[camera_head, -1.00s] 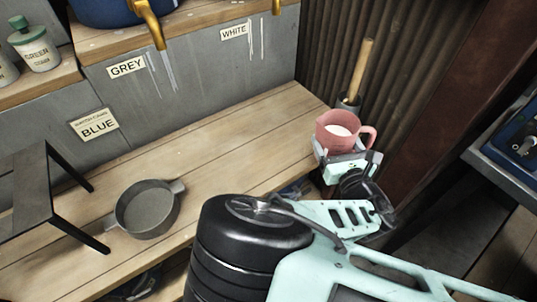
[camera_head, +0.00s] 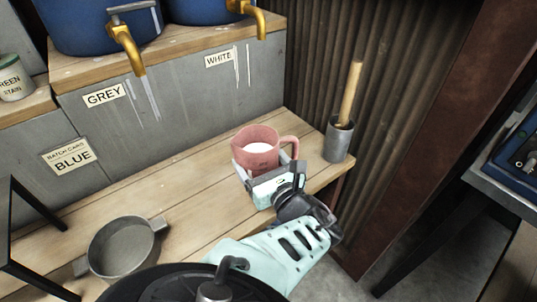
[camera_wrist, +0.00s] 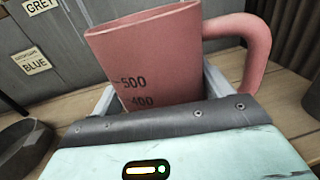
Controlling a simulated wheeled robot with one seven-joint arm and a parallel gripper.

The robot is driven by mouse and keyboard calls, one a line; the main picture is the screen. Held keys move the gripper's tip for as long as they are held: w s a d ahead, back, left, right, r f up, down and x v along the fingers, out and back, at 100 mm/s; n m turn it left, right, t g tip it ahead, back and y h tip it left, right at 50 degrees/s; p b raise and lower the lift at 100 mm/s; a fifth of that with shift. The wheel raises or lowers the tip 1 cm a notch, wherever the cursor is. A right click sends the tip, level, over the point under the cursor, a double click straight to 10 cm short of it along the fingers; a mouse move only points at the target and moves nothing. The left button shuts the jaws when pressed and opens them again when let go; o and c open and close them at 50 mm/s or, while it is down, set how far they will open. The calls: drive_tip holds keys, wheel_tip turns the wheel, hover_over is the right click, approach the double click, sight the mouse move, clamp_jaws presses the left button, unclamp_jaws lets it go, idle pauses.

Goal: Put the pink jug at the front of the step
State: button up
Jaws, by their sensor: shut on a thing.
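The pink jug (camera_head: 257,151) is upright, with white contents inside and its handle to the right. In the wrist view the jug (camera_wrist: 160,55) shows dark volume marks such as 500 and 400. My gripper (camera_head: 258,172) is shut on the jug, with a finger on each side of its body. The jug is over the wooden step (camera_head: 190,180), near the right part of it; I cannot tell whether its base touches the wood. The jug's lower part is hidden behind my gripper.
A grey pan (camera_head: 122,247) sits on the step at the left, beside a black metal stand (camera_head: 35,262). A grey cup with a wooden handle (camera_head: 340,138) stands at the step's right end. Brass taps (camera_head: 128,48) hang above the grey wall (camera_head: 180,100).

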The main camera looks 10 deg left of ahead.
drive_tip(key=shift+f+b, duration=1.4)
drive_tip(key=shift+f, duration=0.6)
drive_tip(key=shift+f, duration=0.2)
drive_tip(key=o, duration=1.6)
drive_tip(key=shift+r, duration=0.1)
